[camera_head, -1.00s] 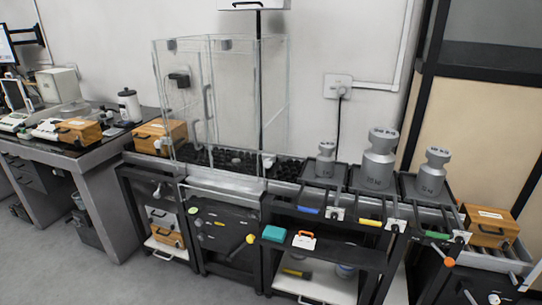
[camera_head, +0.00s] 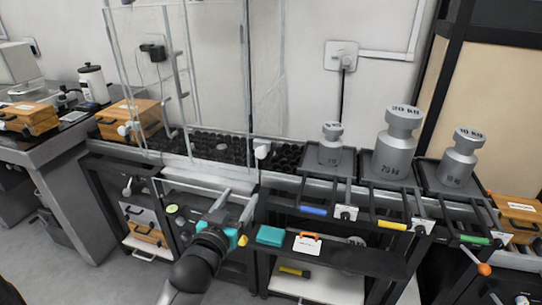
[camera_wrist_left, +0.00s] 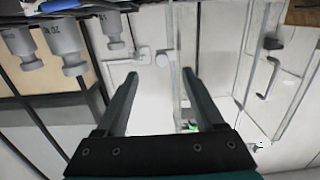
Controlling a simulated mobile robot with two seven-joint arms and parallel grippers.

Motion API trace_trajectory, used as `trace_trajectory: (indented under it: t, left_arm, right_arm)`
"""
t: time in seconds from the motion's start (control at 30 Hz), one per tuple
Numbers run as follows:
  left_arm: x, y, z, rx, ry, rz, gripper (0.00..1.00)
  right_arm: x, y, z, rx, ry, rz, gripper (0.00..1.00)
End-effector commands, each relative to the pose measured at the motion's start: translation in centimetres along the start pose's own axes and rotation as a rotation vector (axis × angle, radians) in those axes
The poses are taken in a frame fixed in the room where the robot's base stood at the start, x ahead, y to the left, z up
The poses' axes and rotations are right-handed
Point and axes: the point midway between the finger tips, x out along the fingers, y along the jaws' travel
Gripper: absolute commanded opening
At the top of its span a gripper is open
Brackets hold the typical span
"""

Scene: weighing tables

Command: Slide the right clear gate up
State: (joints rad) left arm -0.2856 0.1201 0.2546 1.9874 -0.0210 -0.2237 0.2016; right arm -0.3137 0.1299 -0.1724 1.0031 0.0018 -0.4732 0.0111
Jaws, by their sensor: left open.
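The clear enclosure has tall see-through panels. Its right clear pane (camera_head: 220,75) is faint against the wall, so its exact edges are hard to tell. A white knob (camera_head: 262,152) sits at the lower right of the enclosure. My left gripper (camera_head: 236,200) is open and empty, low in front of the enclosure, with its fingers pointing toward it. My right gripper is not in view.
Grey weights, including a large one (camera_head: 394,145), stand on dark trays right of the enclosure. A wooden box (camera_head: 130,118) stands to the left. A teal box (camera_head: 270,236) and an orange-handled case (camera_head: 307,243) lie on the lower shelf. Open floor lies in front.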

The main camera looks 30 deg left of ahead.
Motion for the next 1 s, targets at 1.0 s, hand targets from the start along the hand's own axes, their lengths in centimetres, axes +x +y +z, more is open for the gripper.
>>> trace_trajectory:
  t: [1.0]
  left_arm:
    - [9.6,-0.4,-2.9,-0.003,0.058,-0.007,0.7]
  right_arm:
    - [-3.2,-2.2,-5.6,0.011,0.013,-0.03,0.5]
